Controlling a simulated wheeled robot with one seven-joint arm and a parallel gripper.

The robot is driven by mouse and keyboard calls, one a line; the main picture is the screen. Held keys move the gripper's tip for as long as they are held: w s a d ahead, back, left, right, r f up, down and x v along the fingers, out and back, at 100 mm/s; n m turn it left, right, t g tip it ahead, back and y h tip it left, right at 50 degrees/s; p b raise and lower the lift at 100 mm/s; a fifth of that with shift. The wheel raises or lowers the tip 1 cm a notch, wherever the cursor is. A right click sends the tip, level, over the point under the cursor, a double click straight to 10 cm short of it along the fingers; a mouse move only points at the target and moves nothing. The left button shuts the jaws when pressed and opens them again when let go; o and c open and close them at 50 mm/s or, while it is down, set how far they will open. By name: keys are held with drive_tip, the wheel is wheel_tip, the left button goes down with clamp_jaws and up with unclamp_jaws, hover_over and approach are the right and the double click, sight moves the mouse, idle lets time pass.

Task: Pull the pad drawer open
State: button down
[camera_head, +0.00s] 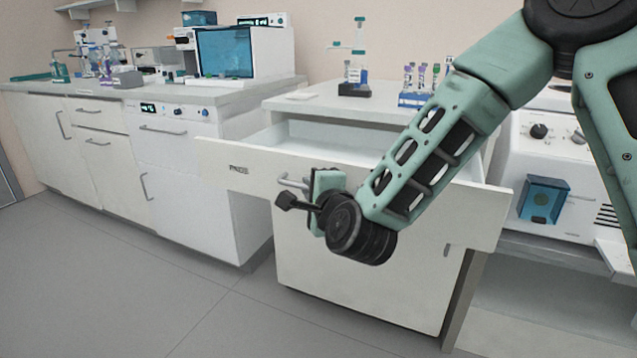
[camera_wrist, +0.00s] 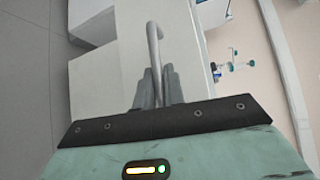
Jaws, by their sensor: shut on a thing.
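The pad drawer (camera_head: 233,168) is a wide white drawer with a dark label on its front. It stands pulled out from the counter, and part of its inside (camera_head: 325,137) shows. Its metal bar handle (camera_head: 290,183) is at the middle of the front. My gripper (camera_head: 310,184) is at the handle, partly hidden behind my wrist. In the wrist view, the two grey fingers (camera_wrist: 157,88) are shut on the handle (camera_wrist: 153,45), with the drawer front around it. What lies deep inside the drawer is hidden.
A white cabinet (camera_head: 355,270) stands below the drawer. Tube racks (camera_head: 418,98) and a stand (camera_head: 355,90) are on the counter above. A white machine (camera_head: 550,150) with a blue panel is at the right. Grey floor (camera_head: 120,280) is clear at the left front.

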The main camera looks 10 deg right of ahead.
drive_tip(key=shift+s+a, duration=0.25)
drive_tip(key=shift+s, duration=0.2)
drive_tip(key=c, duration=1.5)
unclamp_jaws()
drive_tip(key=b+v, duration=0.9)
drive_tip(key=v, duration=0.2)
drive_tip(key=shift+s, duration=0.4)
drive_tip(key=shift+r, duration=0.1)
